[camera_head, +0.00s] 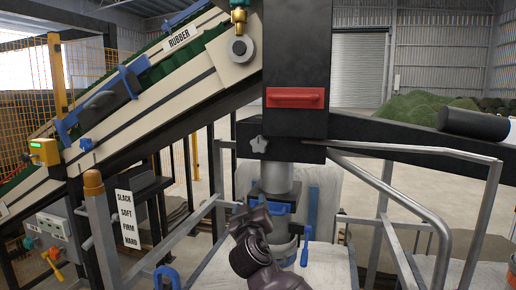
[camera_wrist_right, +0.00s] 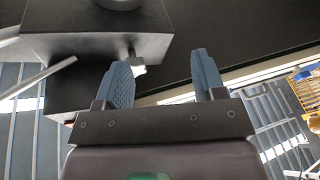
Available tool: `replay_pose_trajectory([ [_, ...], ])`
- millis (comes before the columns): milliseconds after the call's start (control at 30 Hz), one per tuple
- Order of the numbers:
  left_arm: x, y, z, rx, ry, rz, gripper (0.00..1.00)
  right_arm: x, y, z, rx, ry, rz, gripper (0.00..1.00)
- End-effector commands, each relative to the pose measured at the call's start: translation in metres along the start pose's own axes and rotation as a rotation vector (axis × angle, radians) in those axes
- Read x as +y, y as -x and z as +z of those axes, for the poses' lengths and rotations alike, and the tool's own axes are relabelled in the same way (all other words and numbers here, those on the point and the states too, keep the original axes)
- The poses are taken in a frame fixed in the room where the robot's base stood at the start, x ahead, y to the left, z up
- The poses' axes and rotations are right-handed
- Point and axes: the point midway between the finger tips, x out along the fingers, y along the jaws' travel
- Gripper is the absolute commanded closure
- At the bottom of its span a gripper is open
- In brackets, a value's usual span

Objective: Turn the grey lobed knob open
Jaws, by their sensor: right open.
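The grey lobed knob (camera_head: 259,144) sits on the lower left of the black column housing, below the red handle. In the right wrist view the knob (camera_wrist_right: 138,68) shows small at the edge of a dark block, close to the tip of the left-hand finger and inside the gap. My right gripper (camera_wrist_right: 160,62) is open and empty, with its two blue-grey fingers pointing toward the knob, which looks apart from them. In the head view my right wrist and gripper (camera_head: 249,218) are below the knob. My left gripper is not in view.
A dark beam (camera_head: 400,137) runs right from the column housing (camera_head: 297,60). Grey handrails (camera_head: 440,225) stand at the right. An inclined conveyor (camera_head: 150,85) is at the left. A red handle (camera_head: 296,97) sits on the housing above the knob.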

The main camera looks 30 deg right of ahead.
Motion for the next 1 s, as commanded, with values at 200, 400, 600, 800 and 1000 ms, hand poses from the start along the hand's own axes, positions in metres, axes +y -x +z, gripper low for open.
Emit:
replay_pose_trajectory([
  [200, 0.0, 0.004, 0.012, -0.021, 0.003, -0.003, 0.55, 0.037, -0.025, -0.071, 0.082, -0.05, 0.173, 0.37],
  [400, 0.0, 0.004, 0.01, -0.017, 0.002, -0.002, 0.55, 0.049, -0.033, -0.089, 0.1, -0.066, 0.221, 0.37],
  [600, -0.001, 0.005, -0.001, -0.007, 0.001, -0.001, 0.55, 0.056, -0.056, -0.093, 0.1, -0.063, 0.223, 0.37],
  [800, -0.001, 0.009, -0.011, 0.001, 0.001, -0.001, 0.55, 0.063, -0.09, -0.096, 0.1, -0.062, 0.221, 0.37],
  [1000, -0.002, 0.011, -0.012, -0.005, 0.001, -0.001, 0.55, 0.068, -0.117, -0.098, 0.1, -0.063, 0.219, 0.37],
])
